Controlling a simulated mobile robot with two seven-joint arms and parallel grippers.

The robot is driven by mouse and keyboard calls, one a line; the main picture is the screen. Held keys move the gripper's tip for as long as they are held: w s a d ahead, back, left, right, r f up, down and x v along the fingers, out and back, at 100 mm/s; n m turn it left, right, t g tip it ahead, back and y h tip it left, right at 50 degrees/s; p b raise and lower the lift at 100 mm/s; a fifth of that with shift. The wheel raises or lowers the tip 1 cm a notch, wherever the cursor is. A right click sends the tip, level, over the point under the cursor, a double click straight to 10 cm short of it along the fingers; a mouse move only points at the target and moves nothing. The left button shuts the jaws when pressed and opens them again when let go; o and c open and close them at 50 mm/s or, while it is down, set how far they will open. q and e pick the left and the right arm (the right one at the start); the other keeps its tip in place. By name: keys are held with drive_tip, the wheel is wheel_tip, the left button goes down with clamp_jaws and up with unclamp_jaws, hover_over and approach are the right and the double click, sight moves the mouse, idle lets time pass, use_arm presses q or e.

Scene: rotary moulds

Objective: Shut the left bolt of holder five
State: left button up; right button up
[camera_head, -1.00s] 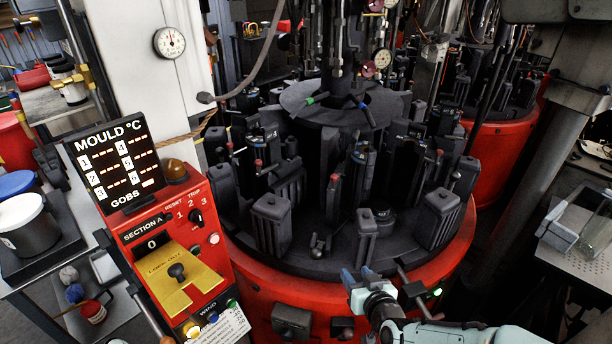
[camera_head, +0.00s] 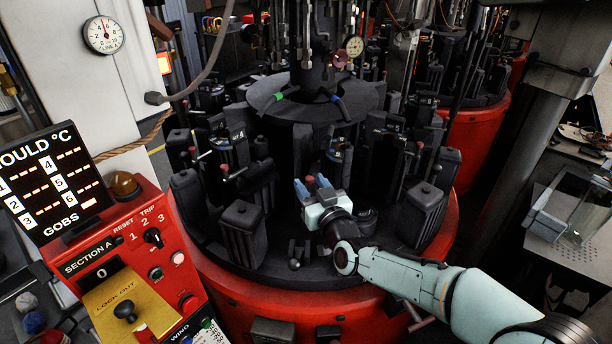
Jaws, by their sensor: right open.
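The middle mould holder (camera_head: 337,152), facing me on the rotary table, seems to be holder five; its number is too small to read surely. A bolt with a red knob (camera_head: 309,180) stands at its left side. My right gripper (camera_head: 312,184) is open, with its blue fingertips at the red knob. The knob shows between or just behind the fingers; I cannot tell whether they touch it. The gripper body hides the lower front of this holder. My left gripper is not in view.
Dark ribbed blocks stand left (camera_head: 242,232) and right (camera_head: 424,212) of my right gripper. A small ball-ended lever (camera_head: 295,263) sits on the table's front. The red control box (camera_head: 130,255) is at lower left. The red rim (camera_head: 275,300) curves in front.

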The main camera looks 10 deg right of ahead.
sight(310, 185)
drive_tip(key=shift+w+a, duration=0.15)
drive_tip(key=shift+w, duration=0.7)
drive_tip(key=shift+w+a, duration=0.1)
drive_tip(key=shift+w, duration=0.7)
clamp_jaws()
drive_tip(key=w, duration=0.1)
drive_tip(key=w+d, duration=0.1)
drive_tip(key=shift+w+d+r, duration=0.1)
drive_tip(key=shift+w+d, duration=0.2)
drive_tip(key=shift+w, duration=0.1)
